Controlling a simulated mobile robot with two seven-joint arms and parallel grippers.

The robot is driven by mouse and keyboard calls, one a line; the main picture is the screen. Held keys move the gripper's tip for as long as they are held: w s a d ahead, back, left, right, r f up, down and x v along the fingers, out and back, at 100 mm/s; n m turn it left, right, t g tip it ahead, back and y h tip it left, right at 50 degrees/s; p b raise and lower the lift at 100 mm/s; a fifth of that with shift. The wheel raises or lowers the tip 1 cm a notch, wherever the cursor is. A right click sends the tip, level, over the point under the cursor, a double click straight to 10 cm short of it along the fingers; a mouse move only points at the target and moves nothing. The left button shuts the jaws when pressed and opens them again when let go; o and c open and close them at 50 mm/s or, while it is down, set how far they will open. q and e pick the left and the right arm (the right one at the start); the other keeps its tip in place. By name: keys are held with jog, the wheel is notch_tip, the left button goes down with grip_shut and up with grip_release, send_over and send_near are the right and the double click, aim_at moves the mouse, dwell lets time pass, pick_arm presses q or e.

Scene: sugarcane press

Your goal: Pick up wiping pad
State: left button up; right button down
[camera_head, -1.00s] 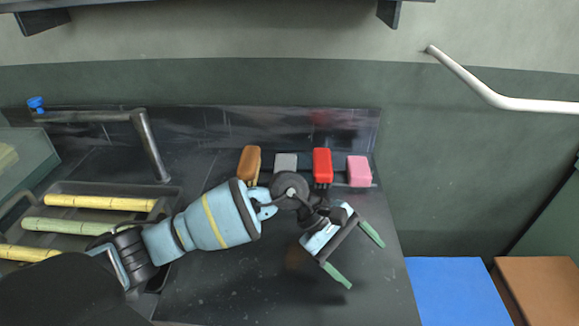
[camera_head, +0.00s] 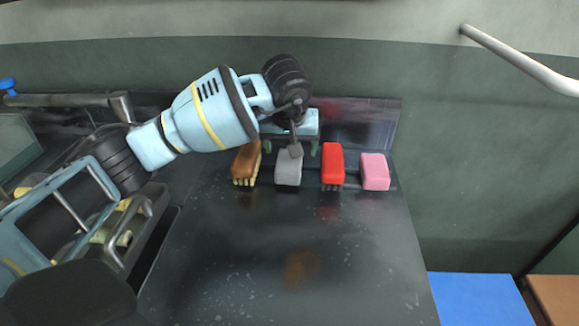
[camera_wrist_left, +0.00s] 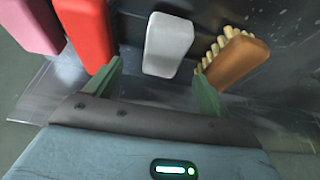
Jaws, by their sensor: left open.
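Which one is called the wiping pad is not marked; the grey one looks like a plain pad. My left gripper (camera_head: 290,147) is open and empty, behind the grey pad. In the left wrist view, the grey pad (camera_wrist_left: 168,44) lies ahead, between the lines of the open fingers (camera_wrist_left: 158,72), apparently untouched. My right gripper is not in view.
The brush (camera_wrist_left: 232,60) and red block (camera_wrist_left: 84,32) stand close on either side of the grey pad. A low backsplash (camera_head: 365,120) rises behind the row. The counter's front (camera_head: 290,265) is clear. A tray with yellow sticks (camera_head: 150,215) is at left.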

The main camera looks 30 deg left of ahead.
aim_at(289, 160)
pick_arm(q)
jog(key=shift+a+x, duration=0.15)
jog(key=shift+x, duration=1.7)
jog(key=shift+a+x, duration=0.1)
jog(key=shift+x, duration=1.75)
jog(key=shift+s+f, duration=0.15)
jog(key=shift+f, duration=0.1)
jog(key=c, duration=1.1)
jog(key=shift+o, duration=0.2)
jog(key=shift+r, duration=0.1)
notch_tip(289, 160, up, 10)
jog(key=shift+r, duration=0.2)
